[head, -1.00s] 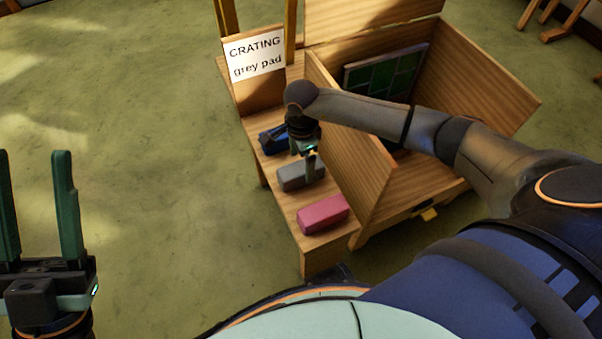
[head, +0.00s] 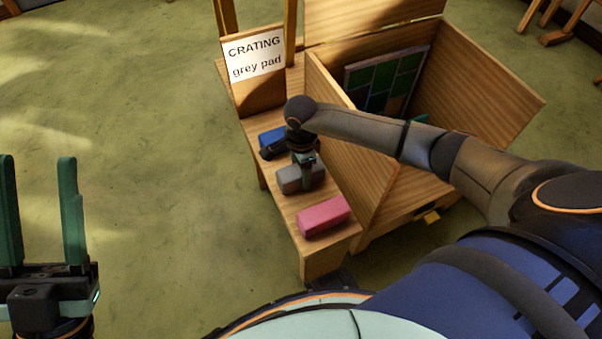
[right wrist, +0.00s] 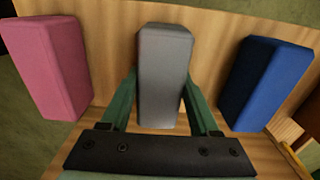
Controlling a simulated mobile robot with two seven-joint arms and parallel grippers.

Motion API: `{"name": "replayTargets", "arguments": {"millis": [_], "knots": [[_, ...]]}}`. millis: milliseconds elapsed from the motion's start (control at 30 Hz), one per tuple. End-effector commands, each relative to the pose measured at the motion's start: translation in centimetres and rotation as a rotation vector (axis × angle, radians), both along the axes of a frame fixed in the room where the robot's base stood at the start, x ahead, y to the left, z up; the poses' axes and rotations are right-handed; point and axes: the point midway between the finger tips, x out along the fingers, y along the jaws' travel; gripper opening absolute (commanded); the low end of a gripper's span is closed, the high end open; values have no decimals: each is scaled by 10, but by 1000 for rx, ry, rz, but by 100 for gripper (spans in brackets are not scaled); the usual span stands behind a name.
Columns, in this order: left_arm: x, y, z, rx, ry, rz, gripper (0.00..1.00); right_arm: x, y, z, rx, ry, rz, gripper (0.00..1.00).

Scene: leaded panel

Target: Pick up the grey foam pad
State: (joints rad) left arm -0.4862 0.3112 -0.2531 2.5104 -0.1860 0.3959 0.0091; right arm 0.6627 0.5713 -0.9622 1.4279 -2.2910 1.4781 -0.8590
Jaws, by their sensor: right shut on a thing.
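The grey foam pad (head: 290,181) lies on the narrow wooden shelf beside the crate, between a blue pad and a pink pad. It also shows in the middle of the right wrist view (right wrist: 164,75). My right gripper (head: 307,184) reaches down over the grey pad and is shut on it, with one green finger on each side in the right wrist view (right wrist: 160,105). I cannot see a gap between the pad and the shelf. My left gripper (head: 42,215) is at the lower left, open and empty, far from the shelf.
The pink pad (head: 323,217) is nearer the shelf's front end, the blue pad (head: 270,138) farther back. A sign (head: 256,55) reading "CRATING grey pad" stands behind. The open wooden crate (head: 480,90) at right holds a leaded panel (head: 384,78). Floor at left is clear.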

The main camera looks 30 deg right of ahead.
Motion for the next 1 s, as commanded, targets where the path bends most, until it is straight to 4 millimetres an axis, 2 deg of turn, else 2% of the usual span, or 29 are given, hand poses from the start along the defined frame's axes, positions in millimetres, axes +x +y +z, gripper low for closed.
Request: {"name": "replayTargets", "arguments": {"millis": [33,267,467,567,1000], "knots": [[0,0,0,-1,0,0,50,0,0,0,0,0,0,36],[0,0,0,-4,0,2,50,0,0,0,0,0,0,10],[0,0,0,-3,0,1,50,0,0,1,0,-1,0,9],[0,0,4,-4,1,1,50,1,0,7,0,-2,0,9],[-2,3,39,-2,-21,8,50,1,0,87,0,-3,2,9]]}}
